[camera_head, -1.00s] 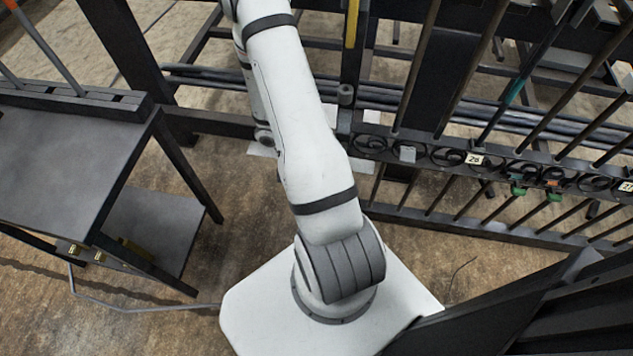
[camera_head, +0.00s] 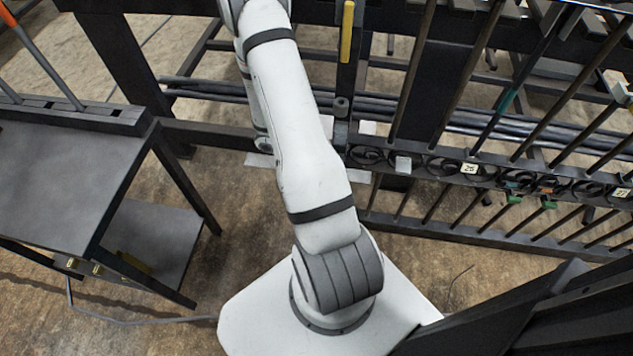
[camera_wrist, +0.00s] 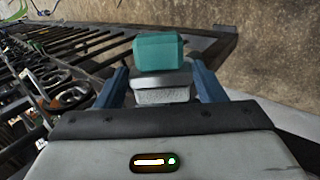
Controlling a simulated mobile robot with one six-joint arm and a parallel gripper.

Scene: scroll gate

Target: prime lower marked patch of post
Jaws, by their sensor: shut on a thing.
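In the wrist view, my gripper (camera_wrist: 160,88) has its two blue fingers on either side of a pale grey block (camera_wrist: 163,90) with a teal block (camera_wrist: 158,53) at its far end. It is shut on this piece, which looks like an applicator. In the head view, my arm reaches up past the top edge, so the gripper is out of sight. A dark upright post (camera_head: 350,75) with a yellow strip (camera_head: 347,32) stands just right of my arm. I cannot make out a marked patch on it, and my arm may hide part of the gate.
The dark gate (camera_head: 420,160) has slanted bars, scrolls and small number tags (camera_head: 469,168) across the right. A dark side table (camera_head: 60,170) stands at the left. A dark panel (camera_head: 560,310) fills the lower right. Brown floor (camera_head: 240,215) lies open between table and gate.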

